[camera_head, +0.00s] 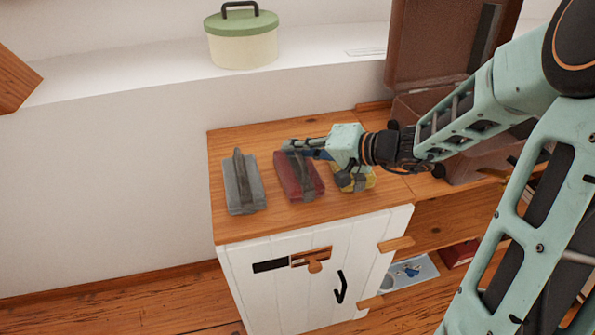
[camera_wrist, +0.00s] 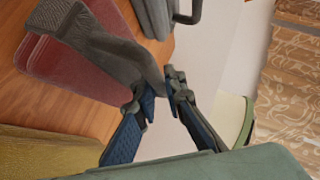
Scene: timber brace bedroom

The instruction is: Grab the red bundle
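The red bundle (camera_head: 300,177) lies on the wooden cabinet top, between a grey bundle and a yellow one. It has a dark grey strap with a raised handle-like part. It also shows at the upper left of the wrist view (camera_wrist: 75,75), with the grey strap reaching toward my fingertips. My gripper (camera_head: 290,147) is above the far end of the red bundle, pointing left. In the wrist view my gripper (camera_wrist: 162,88) has its two fingertips apart by a narrow gap. The strap end is at or beside the nearer fingertip; I cannot tell whether they touch.
The grey bundle (camera_head: 242,184) lies to the left and the yellow bundle (camera_head: 356,178) lies under my wrist. An open brown case (camera_head: 440,50) stands at the right. A green-lidded pot (camera_head: 242,45) stands on the white ledge behind. The cabinet top's front left is clear.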

